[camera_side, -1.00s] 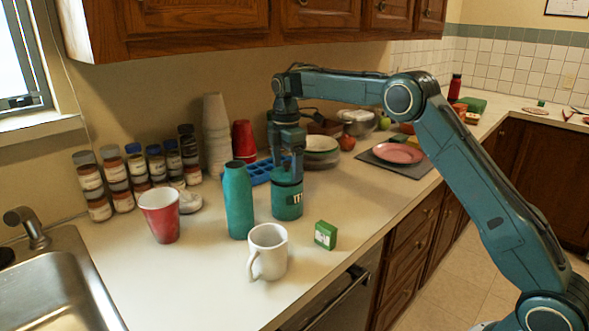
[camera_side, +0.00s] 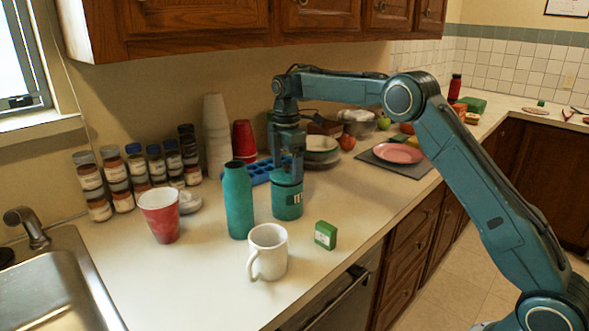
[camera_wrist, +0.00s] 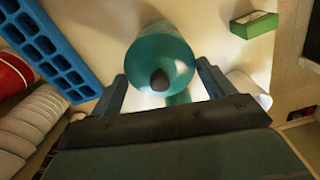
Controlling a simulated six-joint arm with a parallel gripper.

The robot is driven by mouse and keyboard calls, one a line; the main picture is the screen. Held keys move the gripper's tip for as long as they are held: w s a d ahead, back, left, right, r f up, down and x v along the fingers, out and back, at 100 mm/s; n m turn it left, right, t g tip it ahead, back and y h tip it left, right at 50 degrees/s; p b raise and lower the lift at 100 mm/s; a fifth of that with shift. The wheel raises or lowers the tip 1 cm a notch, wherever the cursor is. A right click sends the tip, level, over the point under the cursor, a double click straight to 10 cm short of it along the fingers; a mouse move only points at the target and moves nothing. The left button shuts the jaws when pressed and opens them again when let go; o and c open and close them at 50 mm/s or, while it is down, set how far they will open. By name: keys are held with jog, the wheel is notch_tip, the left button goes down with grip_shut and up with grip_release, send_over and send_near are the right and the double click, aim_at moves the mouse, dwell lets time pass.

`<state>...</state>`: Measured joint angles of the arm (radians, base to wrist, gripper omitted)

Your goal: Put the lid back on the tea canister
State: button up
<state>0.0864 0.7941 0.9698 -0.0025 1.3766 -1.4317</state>
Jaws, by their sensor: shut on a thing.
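The teal tea canister (camera_side: 288,205) stands upright on the counter, to the right of a teal bottle (camera_side: 238,202). My gripper (camera_side: 287,176) points down at its top and is shut on the teal lid (camera_wrist: 158,45), which has a dark knob (camera_wrist: 160,80). In the wrist view the fingers (camera_wrist: 162,90) are on either side of the lid. In the side view the lid is at the canister's mouth; the fingers hide much of the joint, so I cannot tell whether it is fully seated.
A white mug (camera_side: 268,252) and a green box (camera_side: 326,235) stand in front. A red cup (camera_side: 160,215) is to the left. A blue tray (camera_side: 262,171) and stacked cups (camera_side: 217,135) are behind. The counter's front left is clear.

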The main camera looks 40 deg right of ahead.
jog(key=o, duration=0.9)
jog(key=shift+r, duration=0.2)
jog(key=shift+r, duration=3.3)
grip_shut()
